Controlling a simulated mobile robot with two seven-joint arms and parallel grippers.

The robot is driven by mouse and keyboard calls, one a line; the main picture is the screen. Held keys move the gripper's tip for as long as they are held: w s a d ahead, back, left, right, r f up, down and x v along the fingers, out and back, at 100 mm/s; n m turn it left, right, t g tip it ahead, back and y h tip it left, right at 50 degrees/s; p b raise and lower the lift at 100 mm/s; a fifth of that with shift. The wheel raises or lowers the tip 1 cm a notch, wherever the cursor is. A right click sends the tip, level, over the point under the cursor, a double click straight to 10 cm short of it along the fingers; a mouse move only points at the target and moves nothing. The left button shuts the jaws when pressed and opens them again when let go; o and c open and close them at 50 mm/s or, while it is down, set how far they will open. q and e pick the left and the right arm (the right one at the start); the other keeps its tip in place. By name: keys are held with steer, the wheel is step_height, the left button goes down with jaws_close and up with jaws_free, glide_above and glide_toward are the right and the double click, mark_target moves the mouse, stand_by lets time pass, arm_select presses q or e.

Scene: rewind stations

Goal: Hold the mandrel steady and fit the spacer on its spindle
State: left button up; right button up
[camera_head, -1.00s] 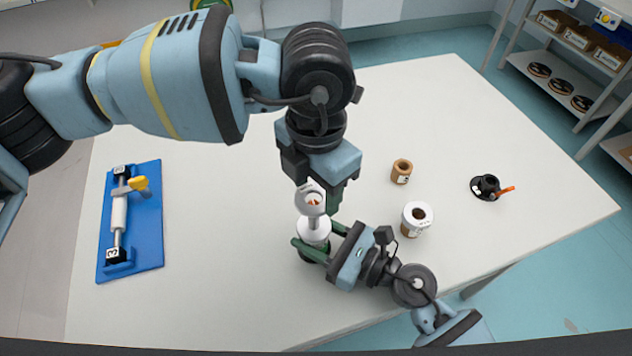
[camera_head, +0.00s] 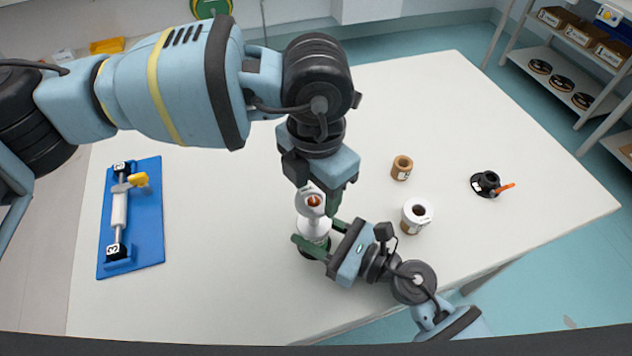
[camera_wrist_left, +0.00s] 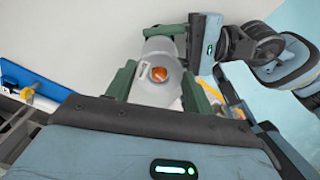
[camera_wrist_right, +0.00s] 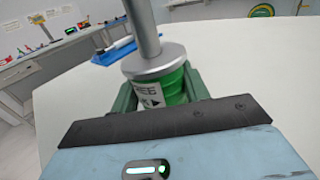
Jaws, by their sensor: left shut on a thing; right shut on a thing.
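The mandrel (camera_wrist_right: 155,65) stands upright on the table, with a silver flange, a bare metal spindle (camera_wrist_right: 143,25) and a labelled green body (camera_wrist_right: 165,90). My right gripper (camera_head: 318,240) is shut around this body, low down. My left gripper (camera_head: 325,200) is above, shut on the spacer (camera_head: 305,194), a short pale ring. In the left wrist view the spacer (camera_wrist_left: 160,48) sits between the green fingers, and the orange spindle tip (camera_wrist_left: 158,74) shows inside its bore. How far the ring surrounds the spindle is unclear. The spindle's top is out of the right wrist view.
A brown core (camera_head: 402,168) and a white roll (camera_head: 416,216) stand right of the grippers. A black fixture with an orange lever (camera_head: 486,184) is farther right. A blue board with a roller (camera_head: 130,220) lies at left. The table (camera_head: 220,290) is clear between.

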mark_target(316, 209)
arm_select(q)
steer(key=shift+f, duration=2.95)
steer(key=o, duration=1.1)
steer(key=shift+o, duration=0.2)
steer(key=shift+r, duration=0.1)
step_height(316, 209, up, 12)
steer(key=shift+f, duration=0.1)
arm_select(e)
steer(key=o, duration=1.2)
